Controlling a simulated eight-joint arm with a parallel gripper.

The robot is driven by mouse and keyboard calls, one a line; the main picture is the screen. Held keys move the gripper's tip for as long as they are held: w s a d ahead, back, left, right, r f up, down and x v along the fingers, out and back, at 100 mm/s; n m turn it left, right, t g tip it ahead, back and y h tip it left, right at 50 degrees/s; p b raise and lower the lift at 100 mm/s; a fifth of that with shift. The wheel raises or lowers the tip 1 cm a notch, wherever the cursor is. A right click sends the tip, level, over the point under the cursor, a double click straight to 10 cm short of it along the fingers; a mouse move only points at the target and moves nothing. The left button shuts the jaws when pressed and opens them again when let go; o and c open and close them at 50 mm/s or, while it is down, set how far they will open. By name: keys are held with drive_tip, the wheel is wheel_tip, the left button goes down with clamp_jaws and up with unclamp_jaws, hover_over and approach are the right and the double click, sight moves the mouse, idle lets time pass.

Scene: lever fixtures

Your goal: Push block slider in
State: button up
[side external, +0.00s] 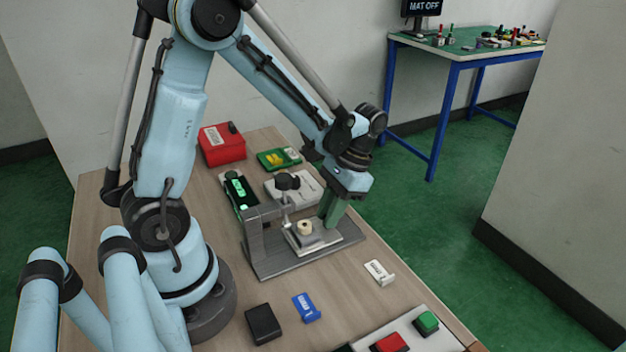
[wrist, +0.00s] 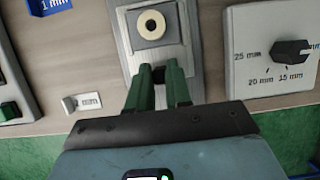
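The block slider (side external: 312,241) is a pale plate on a grey metal fixture base (side external: 283,262), with a beige ring (side external: 305,227) on top. In the wrist view the slider (wrist: 168,57) and the ring (wrist: 151,25) are at the top centre. My gripper (side external: 327,222) points down at the slider's right end in the side view. In the wrist view its green fingers (wrist: 159,78) stand apart, with a small dark part (wrist: 158,74) between their tips. I cannot tell whether the fingers touch the slider or that part.
A white dial box (wrist: 262,55) is close by. A white tag (side external: 379,272), blue tag (side external: 306,307) and black box (side external: 263,324) lie in front. A red box (side external: 222,145) stands behind.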

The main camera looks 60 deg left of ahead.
sight(309, 223)
clamp_jaws()
drive_tip(key=shift+s, duration=2.15)
drive_tip(key=o, duration=0.5)
unclamp_jaws()
drive_tip(key=shift+o, duration=0.2)
drive_tip(key=shift+w+r, duration=0.1)
drive_tip(key=v, duration=1.2)
